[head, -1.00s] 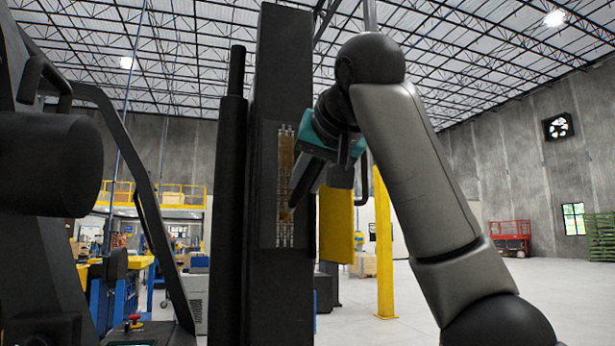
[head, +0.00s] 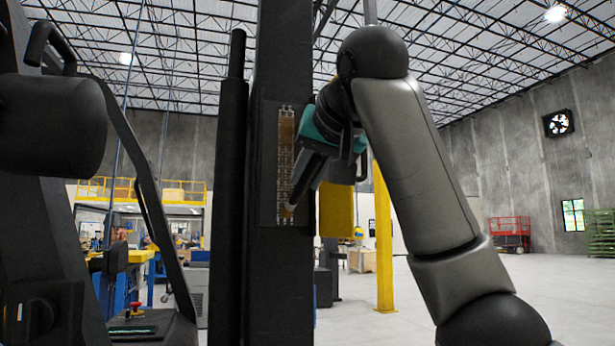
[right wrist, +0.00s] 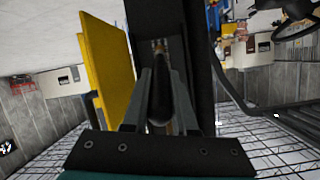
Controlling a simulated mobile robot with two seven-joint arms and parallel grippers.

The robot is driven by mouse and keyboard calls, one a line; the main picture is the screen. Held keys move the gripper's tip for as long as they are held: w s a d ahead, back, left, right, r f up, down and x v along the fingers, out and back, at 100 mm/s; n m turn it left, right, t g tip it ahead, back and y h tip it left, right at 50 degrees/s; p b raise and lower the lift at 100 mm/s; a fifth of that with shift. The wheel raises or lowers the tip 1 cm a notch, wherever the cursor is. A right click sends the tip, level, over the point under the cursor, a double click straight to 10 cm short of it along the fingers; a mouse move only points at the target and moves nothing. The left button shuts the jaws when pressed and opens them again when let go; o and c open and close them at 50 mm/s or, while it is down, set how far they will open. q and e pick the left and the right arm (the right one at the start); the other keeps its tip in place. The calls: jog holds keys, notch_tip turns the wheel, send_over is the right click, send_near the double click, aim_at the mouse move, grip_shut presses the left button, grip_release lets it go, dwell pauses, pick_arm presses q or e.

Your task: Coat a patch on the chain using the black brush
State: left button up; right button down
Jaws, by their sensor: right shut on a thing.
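The chain (head: 285,155) runs upright in a recess of the black mast, with pale metal links along its edges and a brown-gold middle. My right gripper (head: 308,180) is at the right side of the mast, its fingers slanting down and left. It is shut on the dark brush (right wrist: 160,100), which shows between the two fingers in the right wrist view. The brush's tip end is at the lower part of the chain; I cannot tell whether it touches. The gripper hides part of the chain's right edge. My left gripper is not in view.
The tall black mast (head: 282,270) stands close in front, with a thinner black cylinder (head: 231,200) left of it. A yellow panel (head: 337,208) is just right of the mast. Black machine parts (head: 50,125) fill the left. Open floor lies at the right.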

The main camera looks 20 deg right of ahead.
aim_at(316, 167)
jog(key=s+b, duration=0.2)
jog(key=s, duration=0.1)
jog(key=shift+s, duration=0.35)
jog(key=shift+s+f+b, duration=0.1)
jog(key=shift+s+b, duration=0.5)
jog(key=shift+b, duration=0.25)
jog(key=shift+s, duration=0.35)
jog(key=s+b, duration=0.3)
jog(key=b, duration=0.1)
jog(key=shift+d, duration=0.1)
jog(key=shift+w, duration=0.15)
